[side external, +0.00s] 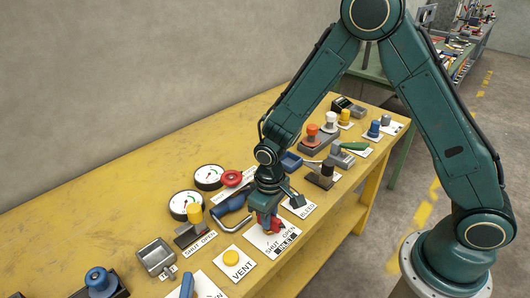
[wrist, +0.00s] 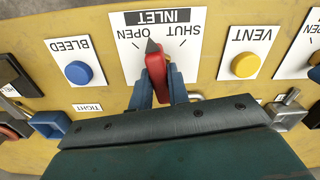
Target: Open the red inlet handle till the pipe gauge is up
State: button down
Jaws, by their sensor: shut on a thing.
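The red inlet handle (wrist: 156,66) stands on the white INLET plate (wrist: 188,62), which carries the words OPEN and SHUT. Its dark pointer tip lies between the two words. My gripper (wrist: 160,82) has its blue fingers on either side of the handle and is shut on it. In the side view my gripper (side external: 267,214) reaches down onto the red handle, mostly hidden there, above the plate (side external: 262,243). Two round white gauges (side external: 209,177) (side external: 186,205) are at the back of the bench; I cannot tell which is the pipe gauge, and their needles are too small to read surely.
A blue BLEED button (wrist: 78,72) and a yellow VENT button (wrist: 245,65) flank the inlet plate. A blue curved handle (side external: 231,203) and a red wheel (side external: 231,178) are close behind my gripper. The yellow bench (side external: 100,205) is bare at the back left.

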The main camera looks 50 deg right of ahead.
jog(key=n, duration=0.7)
dwell(0.5)
jog(key=c, duration=1.3)
grip_release()
jog(key=shift+c, duration=0.2)
notch_tip(320, 180, up, 14)
